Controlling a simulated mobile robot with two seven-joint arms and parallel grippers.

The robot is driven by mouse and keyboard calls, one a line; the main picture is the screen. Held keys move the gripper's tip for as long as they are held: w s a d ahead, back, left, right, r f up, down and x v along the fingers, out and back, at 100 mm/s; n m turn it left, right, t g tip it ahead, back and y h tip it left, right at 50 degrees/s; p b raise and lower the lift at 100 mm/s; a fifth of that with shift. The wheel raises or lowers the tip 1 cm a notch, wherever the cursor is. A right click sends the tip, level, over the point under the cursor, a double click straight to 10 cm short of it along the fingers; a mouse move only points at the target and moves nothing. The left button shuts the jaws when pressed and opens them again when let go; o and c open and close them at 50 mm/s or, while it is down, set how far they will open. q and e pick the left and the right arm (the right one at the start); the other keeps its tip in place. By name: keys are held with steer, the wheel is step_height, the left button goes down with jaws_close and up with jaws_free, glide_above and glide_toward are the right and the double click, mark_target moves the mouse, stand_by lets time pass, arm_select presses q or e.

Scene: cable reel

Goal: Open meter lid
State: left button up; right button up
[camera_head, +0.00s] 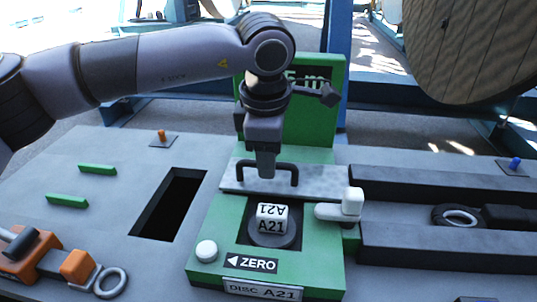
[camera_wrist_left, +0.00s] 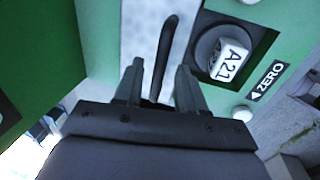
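The green meter (camera_head: 210,235) stands in the middle of the grey bench. Its grey metal lid (camera_head: 323,183) lies flat across it, in front of an upright green panel (camera_head: 312,120). A black bar handle (camera_head: 294,176) rises from the lid; it also shows in the left wrist view (camera_wrist_left: 166,45). My left gripper (camera_head: 265,172) points down at the handle. In the left wrist view its two fingers (camera_wrist_left: 158,72) are apart, with the handle in line with the gap. I cannot tell whether they touch it. My right gripper is out of view.
A white lever (camera_head: 338,208) is at the meter's right, and a white knob (camera_head: 206,251) at its front left. An A21 disc (camera_head: 271,228) sits in a recess. A dark opening (camera_head: 172,205) lies left. Dark rails (camera_head: 430,248) stand right.

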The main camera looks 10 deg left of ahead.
arm_select(q)
steer(key=shift+c, duration=0.4)
jaws_close()
steer(key=w+r+g+p, duration=0.1)
steer(key=p, duration=0.2)
steer(key=shift+r, duration=0.15)
steer(key=shift+w+r+p, duration=0.25)
steer(key=shift+w+p, duration=0.25)
steer(key=shift+p, duration=0.3)
steer(key=shift+w+r+p, duration=0.2)
steer(key=shift+w+p, duration=0.2)
steer(key=shift+w, duration=0.15)
steer(key=shift+w+r+p, duration=0.15)
steer(key=shift+w+p, duration=0.25)
steer(key=shift+w, duration=0.45)
steer(key=shift+w+f+p, duration=0.1)
steer(key=shift+w+p, duration=0.15)
steer(key=shift+p, duration=0.1)
